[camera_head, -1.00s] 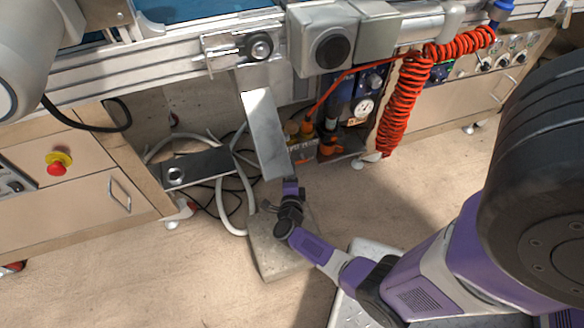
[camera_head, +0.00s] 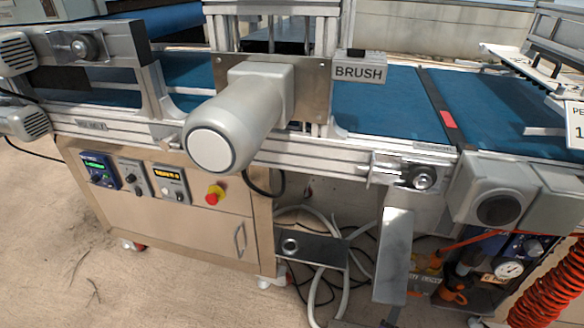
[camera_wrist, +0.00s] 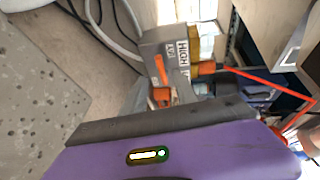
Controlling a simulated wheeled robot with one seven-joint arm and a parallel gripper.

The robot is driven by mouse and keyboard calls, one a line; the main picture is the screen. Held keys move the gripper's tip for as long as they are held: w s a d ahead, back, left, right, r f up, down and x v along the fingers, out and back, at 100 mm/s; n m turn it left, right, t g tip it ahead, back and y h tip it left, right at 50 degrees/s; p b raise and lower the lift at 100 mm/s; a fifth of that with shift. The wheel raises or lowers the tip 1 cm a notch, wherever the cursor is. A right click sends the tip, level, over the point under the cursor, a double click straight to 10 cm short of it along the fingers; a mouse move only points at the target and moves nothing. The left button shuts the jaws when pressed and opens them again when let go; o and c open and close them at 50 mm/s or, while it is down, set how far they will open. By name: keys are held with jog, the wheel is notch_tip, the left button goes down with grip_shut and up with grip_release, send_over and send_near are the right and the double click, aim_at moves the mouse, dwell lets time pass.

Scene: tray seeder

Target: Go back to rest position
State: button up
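A purple part with a dark edge fills the lower part of the wrist view and seems to be my own body. The tray seeder's blue belt (camera_head: 392,100) crosses the head view, with a grey motor (camera_head: 235,122) at its front. The wrist view looks towards a grey box marked HIGH (camera_wrist: 171,52), with orange fittings on it. Whether my gripper is open or shut is hidden.
Grey hoses (camera_head: 322,290) lie on the floor. A red coiled hose (camera_head: 550,285) hangs at the right. Floor at the lower left (camera_head: 60,270) is clear.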

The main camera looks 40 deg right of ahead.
jog(key=s+a+r+n+t+y, duration=0.3)
jog(key=s+a+r+n+y, duration=0.2)
jog(key=a+r+n, duration=0.5)
jog(key=s+a+r+n+t+y, duration=0.4)
jog(key=s+a+r+n+y, duration=0.1)
jog(key=a+r+n, duration=0.55)
jog(key=s+a+r+n+t+y, duration=0.3)
jog(key=s+a+r+n+y, duration=0.2)
jog(key=a+r+n, duration=0.5)
notch_tip(320, 180, up, 30)
jog(key=p, duration=2.8)
jog(key=shift+w+d+n+p, duration=0.15)
jog(key=shift+d+n+p, duration=0.15)
jog(key=shift+n+p, duration=0.15)
